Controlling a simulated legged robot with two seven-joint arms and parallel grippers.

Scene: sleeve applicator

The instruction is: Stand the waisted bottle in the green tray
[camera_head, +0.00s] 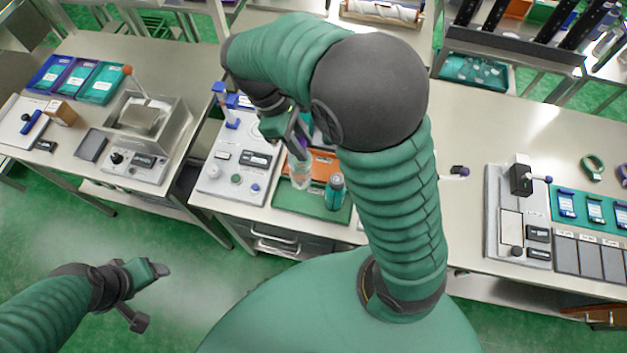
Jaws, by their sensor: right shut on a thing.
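The green tray (312,205) lies on the middle table, partly behind my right arm. My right gripper (298,143) is shut on a clear bottle (301,175), which looks like the waisted bottle; its upper part is partly hidden by the fingers. The bottle is roughly upright over the tray's back left part. I cannot tell whether its base touches the tray. A teal bottle (335,192) stands in the tray to its right. My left gripper (152,296) is open and empty over the floor at the lower left.
A grey control panel (236,178) with buttons lies left of the green tray. An orange tray (325,167) is just behind it. A metal box device (150,122) and blue and teal bins (75,78) stand on the left table. My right arm hides the table's middle.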

